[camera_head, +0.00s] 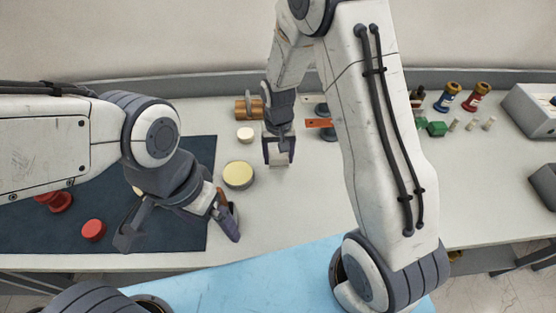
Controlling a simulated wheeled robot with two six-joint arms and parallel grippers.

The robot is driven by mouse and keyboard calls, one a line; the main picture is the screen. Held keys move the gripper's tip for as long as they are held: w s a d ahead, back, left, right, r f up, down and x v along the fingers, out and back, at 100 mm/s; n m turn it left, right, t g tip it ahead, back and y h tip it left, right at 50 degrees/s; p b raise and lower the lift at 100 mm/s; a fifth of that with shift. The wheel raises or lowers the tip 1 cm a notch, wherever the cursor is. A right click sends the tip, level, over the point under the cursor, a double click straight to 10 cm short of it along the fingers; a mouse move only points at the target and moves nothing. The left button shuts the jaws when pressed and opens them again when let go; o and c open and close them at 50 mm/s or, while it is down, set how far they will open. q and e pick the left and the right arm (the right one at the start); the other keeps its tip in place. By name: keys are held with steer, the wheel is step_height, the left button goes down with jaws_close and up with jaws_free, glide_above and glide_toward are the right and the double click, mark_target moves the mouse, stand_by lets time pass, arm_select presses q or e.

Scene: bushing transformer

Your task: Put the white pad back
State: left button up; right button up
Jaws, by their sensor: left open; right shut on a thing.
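My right gripper (279,154) points down over the white table, right of the round yellow-topped piece. It is shut on a small whitish block (279,159), which looks like the white pad. The fingers partly hide the block, and I cannot tell whether it touches the table. My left gripper (178,236) is open over the right part of the dark blue mat, its fingers spread wide. I see nothing held between them. A dark round-edged thing and a brown piece are partly hidden by its right finger.
A yellow-topped round piece (238,174) and a small cream disc (245,134) stand left of my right gripper. A copper-coloured coil (249,108) is behind. Bushings (448,97), green blocks (437,128) and grey boxes (533,110) are at right.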

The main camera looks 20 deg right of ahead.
mark_target(278, 164)
steer(key=shift+w+f, duration=0.2)
steer(key=shift+w, duration=0.1)
steer(key=shift+f, duration=0.25)
step_height(278, 164, down, 3)
steer(key=shift+f+p, duration=0.1)
steer(key=shift+p, duration=0.65)
steer(key=shift+f, duration=0.2)
